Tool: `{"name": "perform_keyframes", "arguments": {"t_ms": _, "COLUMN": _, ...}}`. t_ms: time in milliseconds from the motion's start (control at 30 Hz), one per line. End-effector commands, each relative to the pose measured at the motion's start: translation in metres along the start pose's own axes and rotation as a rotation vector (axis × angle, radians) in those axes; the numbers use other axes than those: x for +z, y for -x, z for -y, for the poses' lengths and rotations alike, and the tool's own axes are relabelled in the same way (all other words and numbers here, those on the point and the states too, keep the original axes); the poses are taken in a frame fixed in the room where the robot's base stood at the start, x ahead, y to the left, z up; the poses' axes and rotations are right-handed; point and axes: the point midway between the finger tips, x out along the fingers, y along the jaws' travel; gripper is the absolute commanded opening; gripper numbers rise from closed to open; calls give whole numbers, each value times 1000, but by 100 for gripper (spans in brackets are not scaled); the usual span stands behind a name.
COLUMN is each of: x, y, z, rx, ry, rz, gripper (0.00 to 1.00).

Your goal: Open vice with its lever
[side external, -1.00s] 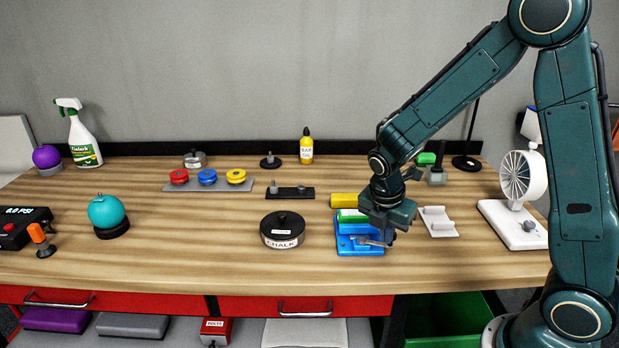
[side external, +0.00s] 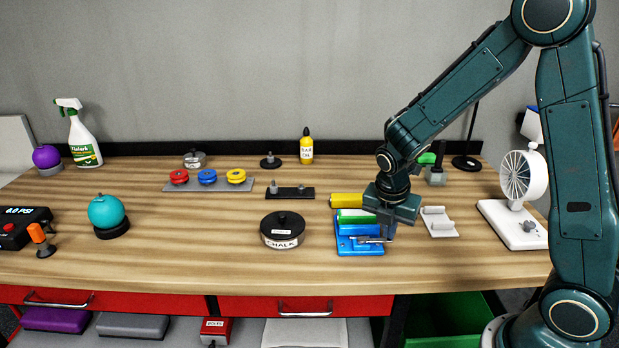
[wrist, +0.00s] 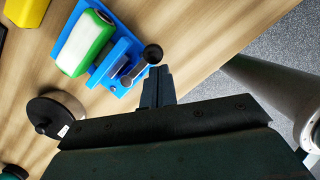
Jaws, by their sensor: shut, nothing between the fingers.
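The blue vice (side external: 358,248) stands near the front of the workbench, right of the middle. It also shows in the wrist view (wrist: 122,48). A green and white block (side external: 352,216) sits in the vice and shows in the wrist view (wrist: 84,42). The grey lever (side external: 368,239) is on the vice's front side; in the wrist view its dark round knob (wrist: 153,54) sticks out toward my fingers. My gripper (side external: 388,233) points down at the lever's right end. Its fingers (wrist: 159,74) are shut with nothing between them, close beside the knob; I cannot tell whether they touch.
A black chalk tin (side external: 282,231) stands left of the vice. A yellow block (side external: 346,200) lies behind it. A white holder (side external: 438,222) and a white fan (side external: 520,178) stand to the right. The bench's front edge is close to the vice.

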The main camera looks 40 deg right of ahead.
Motion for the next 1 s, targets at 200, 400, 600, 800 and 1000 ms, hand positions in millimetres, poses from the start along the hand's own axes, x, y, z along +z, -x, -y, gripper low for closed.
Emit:
{"name": "perform_keyframes", "arguments": {"t_ms": 200, "x": -3, "y": 1, "z": 0, "rx": 0, "ry": 1, "rz": 0, "gripper": 0}}
{"name": "perform_keyframes", "arguments": {"t_ms": 400, "x": -14, "y": 4, "z": 1, "rx": 0, "ry": 3, "rz": 0, "gripper": 0}}
{"name": "perform_keyframes", "arguments": {"t_ms": 600, "x": -35, "y": 11, "z": 3, "rx": 1, "ry": 4, "rz": 0, "gripper": 0}}
{"name": "perform_keyframes", "arguments": {"t_ms": 800, "x": -38, "y": 37, "z": 3, "rx": 6, "ry": 0, "rz": 0, "gripper": 0}}
{"name": "perform_keyframes", "arguments": {"t_ms": 1000, "x": -38, "y": 67, "z": 4, "rx": 7, "ry": -1, "rz": 1, "gripper": 0}}
